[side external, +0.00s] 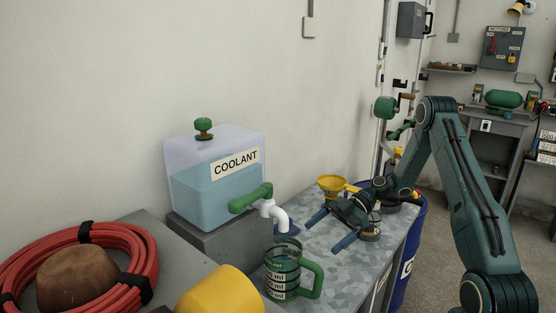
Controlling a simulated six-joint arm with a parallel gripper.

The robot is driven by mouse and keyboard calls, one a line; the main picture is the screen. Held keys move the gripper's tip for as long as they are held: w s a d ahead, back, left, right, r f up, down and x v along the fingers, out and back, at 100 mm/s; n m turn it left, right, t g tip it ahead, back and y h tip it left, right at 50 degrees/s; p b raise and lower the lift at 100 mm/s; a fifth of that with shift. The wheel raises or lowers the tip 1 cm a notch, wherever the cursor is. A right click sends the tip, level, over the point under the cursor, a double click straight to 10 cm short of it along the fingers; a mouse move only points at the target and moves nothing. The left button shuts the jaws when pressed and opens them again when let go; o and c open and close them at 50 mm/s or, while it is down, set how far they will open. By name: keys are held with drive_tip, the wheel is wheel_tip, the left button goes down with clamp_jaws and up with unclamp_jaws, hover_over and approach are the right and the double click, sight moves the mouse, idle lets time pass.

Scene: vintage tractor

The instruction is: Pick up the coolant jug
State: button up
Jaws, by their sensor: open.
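A clear green jug (282,270) with white ml bands and a green handle on its right stands upright on the metal bench, below the white spout (279,215) of a tank. The translucent tank (212,185) is labelled COOLANT, holds blue liquid and has a green tap handle (250,198). Whether the jug holds liquid I cannot tell. My gripper (326,232) is open and empty, low over the bench, behind and to the right of the jug. Its two blue-tipped fingers point left, apart from the jug and spout.
A yellow funnel (332,185) is behind my gripper. A dark can partly shows under it. A yellow rounded object (215,292) is close to the jug's left in front. A red hose coil (135,255) lies at the left. A blue drum (409,255) stands beyond the bench's right edge.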

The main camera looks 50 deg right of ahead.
sight(288, 262)
drive_tip(key=x, duration=0.7)
drive_tip(key=shift+a+f, duration=0.15)
drive_tip(key=shift+a, duration=0.2)
drive_tip(key=shift+w+a, duration=0.1)
drive_tip(key=shift+w, duration=0.05)
drive_tip(key=shift+x, duration=2.5)
drive_tip(key=shift+c, duration=0.4)
drive_tip(key=c, duration=1.5)
